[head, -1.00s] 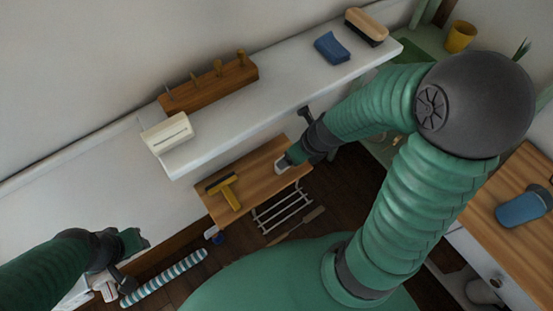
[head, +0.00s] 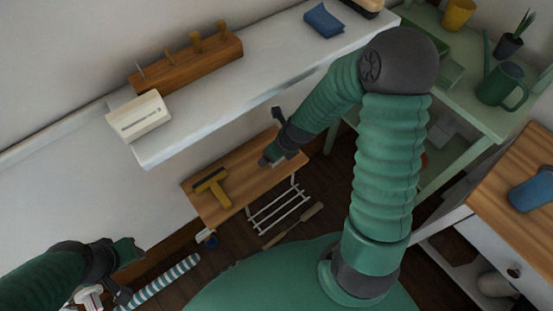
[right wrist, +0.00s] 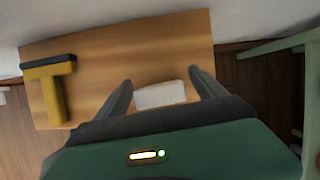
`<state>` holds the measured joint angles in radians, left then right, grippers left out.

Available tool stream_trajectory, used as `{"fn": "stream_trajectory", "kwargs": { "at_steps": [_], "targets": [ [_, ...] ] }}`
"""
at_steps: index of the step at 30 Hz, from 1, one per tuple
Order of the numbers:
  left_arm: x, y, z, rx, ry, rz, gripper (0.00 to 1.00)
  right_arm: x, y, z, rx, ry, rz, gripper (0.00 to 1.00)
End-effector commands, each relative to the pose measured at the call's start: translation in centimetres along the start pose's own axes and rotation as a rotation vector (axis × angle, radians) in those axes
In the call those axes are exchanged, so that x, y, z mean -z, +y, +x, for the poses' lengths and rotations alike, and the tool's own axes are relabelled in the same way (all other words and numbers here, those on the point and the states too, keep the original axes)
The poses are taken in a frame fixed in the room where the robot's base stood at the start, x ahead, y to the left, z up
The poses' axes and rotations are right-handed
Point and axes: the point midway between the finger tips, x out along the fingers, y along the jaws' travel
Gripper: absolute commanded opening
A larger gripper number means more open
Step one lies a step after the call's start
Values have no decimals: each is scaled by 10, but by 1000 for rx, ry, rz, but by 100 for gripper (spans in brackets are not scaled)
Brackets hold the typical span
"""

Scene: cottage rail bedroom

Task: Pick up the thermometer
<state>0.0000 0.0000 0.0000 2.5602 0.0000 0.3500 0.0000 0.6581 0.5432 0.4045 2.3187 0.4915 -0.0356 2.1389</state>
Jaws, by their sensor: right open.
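A small white block (right wrist: 160,95), apparently the thermometer, lies on the wooden bench (right wrist: 120,50). In the right wrist view it sits between the spread fingers of my right gripper (right wrist: 160,78), close to the palm edge, which hides its near side. I cannot tell if a finger touches it. In the head view my right gripper (head: 272,138) is over the right part of the bench, open, and mostly covers the block. My left gripper (head: 126,268) is at the lower left, away from the bench; its jaws are unclear.
A yellow-handled squeegee (head: 214,187) lies on the bench's left part. A white rack (head: 280,207) is on the floor.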

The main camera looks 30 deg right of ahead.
Motion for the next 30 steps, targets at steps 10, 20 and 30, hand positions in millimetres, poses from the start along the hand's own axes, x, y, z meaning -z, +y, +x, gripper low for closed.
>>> {"fn": "stream_trajectory", "kwargs": {
  "at_steps": [10,20,30],
  "targets": [
    [-1,0,3,0,0,0,36,0,0,7,1,-1,0,67],
    [-1,0,4,0,0,0,36,0,0,7,1,-1,0,24],
    [0,0,2,0,0,0,36,-1,0,5,1,-1,0,14]
  ]
}}
